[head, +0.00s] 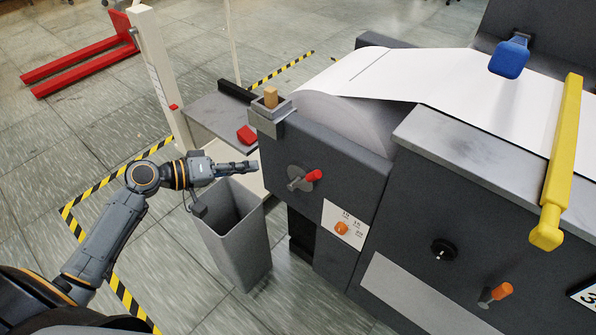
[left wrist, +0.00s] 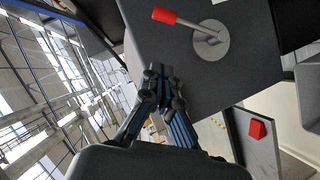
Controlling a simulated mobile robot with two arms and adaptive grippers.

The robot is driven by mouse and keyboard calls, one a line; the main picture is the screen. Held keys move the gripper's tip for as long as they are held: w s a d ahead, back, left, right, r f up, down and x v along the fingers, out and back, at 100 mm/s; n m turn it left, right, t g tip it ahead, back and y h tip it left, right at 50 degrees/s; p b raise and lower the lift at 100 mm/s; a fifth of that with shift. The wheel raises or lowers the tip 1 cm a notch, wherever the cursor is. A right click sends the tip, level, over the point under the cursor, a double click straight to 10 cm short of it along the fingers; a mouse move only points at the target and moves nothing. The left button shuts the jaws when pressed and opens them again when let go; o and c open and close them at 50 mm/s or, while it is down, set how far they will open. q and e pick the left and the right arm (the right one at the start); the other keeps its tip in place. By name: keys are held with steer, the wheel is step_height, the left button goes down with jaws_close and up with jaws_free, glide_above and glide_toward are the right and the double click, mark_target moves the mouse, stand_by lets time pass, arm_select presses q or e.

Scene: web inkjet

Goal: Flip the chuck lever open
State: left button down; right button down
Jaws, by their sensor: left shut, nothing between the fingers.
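The chuck lever (head: 313,176) has a red grip on a metal arm and a round grey pivot plate, on the dark front panel of the machine. Its grip points up and right in the head view. In the left wrist view the lever (left wrist: 180,22) lies near the top, its red end to the left of the pivot. My left gripper (head: 250,166) is shut and empty, to the left of the lever and apart from it. Its closed fingers (left wrist: 160,82) show below the lever in the wrist view. My right gripper is in neither view.
A grey open bin (head: 258,252) stands on the floor below my left gripper. An orange knob (head: 341,228) and an orange-tipped lever (head: 500,291) are on the machine front. A yellow bar (head: 562,150) crosses the paper web (head: 430,80). A red block (head: 246,135) lies on a side shelf.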

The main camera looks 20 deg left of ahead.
arm_select(q)
steer(key=shift+d+r, duration=0.1)
steer(key=shift+r, duration=0.15)
steer(key=p, duration=0.3)
glide_above(305, 179)
steer(key=s+a, duration=0.2)
step_height(305, 179, down, 5)
steer(key=shift+d+f, duration=0.15)
steer(key=shift+d, duration=0.3)
steer(key=shift+s+d, duration=0.1)
steer(key=shift+s, duration=0.05)
steer(key=shift+s+d+f+m+p, duration=0.1)
steer(key=shift+d+m+p, duration=0.15)
steer(key=shift+m+p, duration=0.05)
